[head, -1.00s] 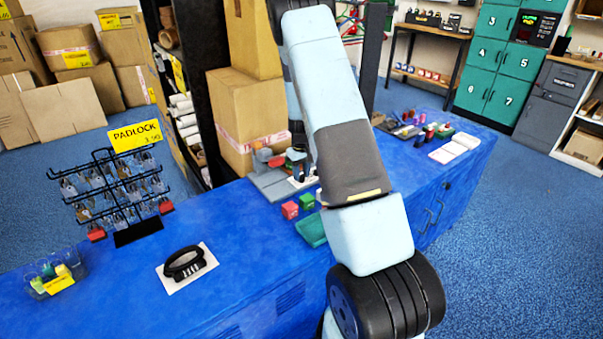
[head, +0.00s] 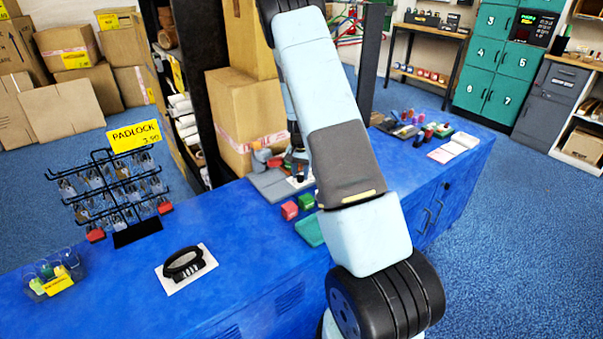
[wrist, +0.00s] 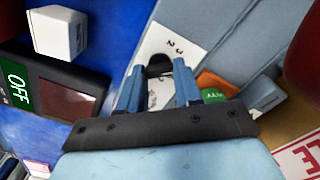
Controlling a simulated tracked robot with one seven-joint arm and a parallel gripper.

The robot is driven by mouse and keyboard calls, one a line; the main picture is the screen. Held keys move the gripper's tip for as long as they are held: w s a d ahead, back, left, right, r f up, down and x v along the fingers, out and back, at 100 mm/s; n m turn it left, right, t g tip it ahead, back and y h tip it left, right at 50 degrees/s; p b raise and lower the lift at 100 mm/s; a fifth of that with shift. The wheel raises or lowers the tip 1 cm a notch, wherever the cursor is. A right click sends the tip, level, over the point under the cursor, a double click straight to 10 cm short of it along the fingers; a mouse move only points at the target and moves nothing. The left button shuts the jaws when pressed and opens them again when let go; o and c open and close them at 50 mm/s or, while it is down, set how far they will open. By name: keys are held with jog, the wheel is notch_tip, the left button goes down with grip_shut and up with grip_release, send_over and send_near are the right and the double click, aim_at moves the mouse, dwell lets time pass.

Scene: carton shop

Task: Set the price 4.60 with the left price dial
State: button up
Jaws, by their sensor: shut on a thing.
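My gripper (wrist: 158,68) shows in the wrist view with two blue fingers pointing down at a white plate (wrist: 190,45) that carries small black digits. A black round knob (wrist: 159,66), which looks like a price dial, sits between the fingertips, and the fingers are closed on it. The fingers hide part of it, and I cannot read its setting or tell whether it is the left dial. In the head view my arm covers most of the gripper and the dials, above a grey device (head: 268,183) on the blue counter.

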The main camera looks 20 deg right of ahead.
jog(key=shift+m, duration=0.7)
jog(key=shift+a, duration=0.1)
jog(key=o, duration=1)
jog(key=shift+o, duration=0.2)
jog(key=shift+r, duration=0.1)
notch_tip(320, 180, up, 14)
jog(key=shift+f, duration=0.25)
jog(key=shift+w, duration=0.1)
